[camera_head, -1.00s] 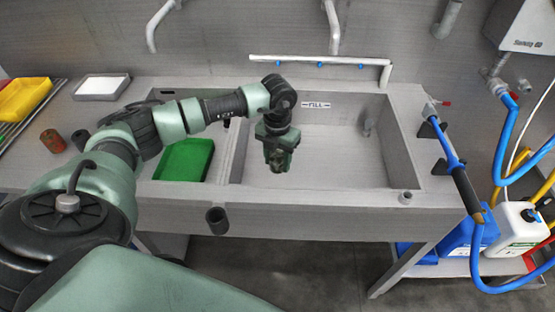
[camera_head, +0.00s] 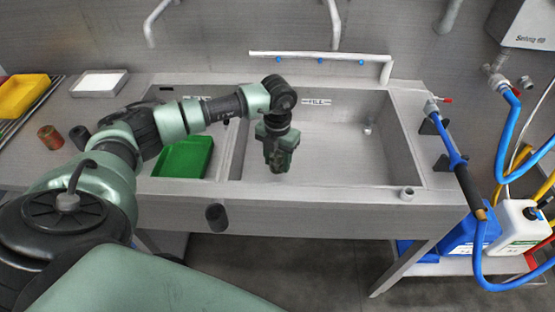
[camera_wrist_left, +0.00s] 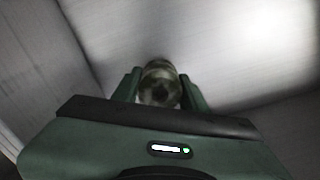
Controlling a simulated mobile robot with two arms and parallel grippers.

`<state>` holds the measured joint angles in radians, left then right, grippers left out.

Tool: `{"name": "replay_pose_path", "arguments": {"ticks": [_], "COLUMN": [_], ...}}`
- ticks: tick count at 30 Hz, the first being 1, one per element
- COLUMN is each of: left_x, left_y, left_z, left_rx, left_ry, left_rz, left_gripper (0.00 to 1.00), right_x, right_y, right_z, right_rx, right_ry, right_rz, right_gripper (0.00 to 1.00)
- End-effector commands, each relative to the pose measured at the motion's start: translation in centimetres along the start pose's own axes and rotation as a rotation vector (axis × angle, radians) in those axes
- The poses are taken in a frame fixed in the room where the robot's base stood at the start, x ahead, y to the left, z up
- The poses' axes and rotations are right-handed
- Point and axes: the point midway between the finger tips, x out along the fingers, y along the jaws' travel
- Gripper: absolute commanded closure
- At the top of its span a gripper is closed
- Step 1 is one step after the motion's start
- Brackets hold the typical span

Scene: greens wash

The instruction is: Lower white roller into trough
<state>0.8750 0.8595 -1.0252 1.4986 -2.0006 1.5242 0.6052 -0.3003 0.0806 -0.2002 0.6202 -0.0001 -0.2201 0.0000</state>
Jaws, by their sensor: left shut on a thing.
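My left gripper (camera_head: 277,160) points straight down inside the right, larger basin of the steel trough (camera_head: 340,172), under the FILL label. It is near that basin's left side. In the left wrist view its fingers (camera_wrist_left: 160,88) are shut on a pale, round-ended roller (camera_wrist_left: 158,70) with a dark hole in its end. The roller looks greyish and mottled there, in shadow. In the head view the gripper hides most or all of it. I cannot tell whether the roller touches the basin floor. My right gripper is not in view.
A white pipe with blue nozzles (camera_head: 310,57) runs along the basin's back edge. A green tray (camera_head: 183,158) lies in the left basin. A reddish can (camera_head: 50,138) and yellow tray (camera_head: 22,97) are at left.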

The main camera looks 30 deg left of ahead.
Motion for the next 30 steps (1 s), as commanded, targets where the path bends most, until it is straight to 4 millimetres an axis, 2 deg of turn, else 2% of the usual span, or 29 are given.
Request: {"name": "replay_pose_path", "arguments": {"ticks": [30], "left_x": [1.6], "left_y": [0.0], "left_z": [0.0], "left_rx": [0.0], "left_ry": [0.0], "left_rz": [0.0], "left_gripper": [1.0], "right_x": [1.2], "right_y": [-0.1], "right_z": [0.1], "right_rx": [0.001], "right_ry": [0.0], "right_rz": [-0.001], "right_gripper": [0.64]}}
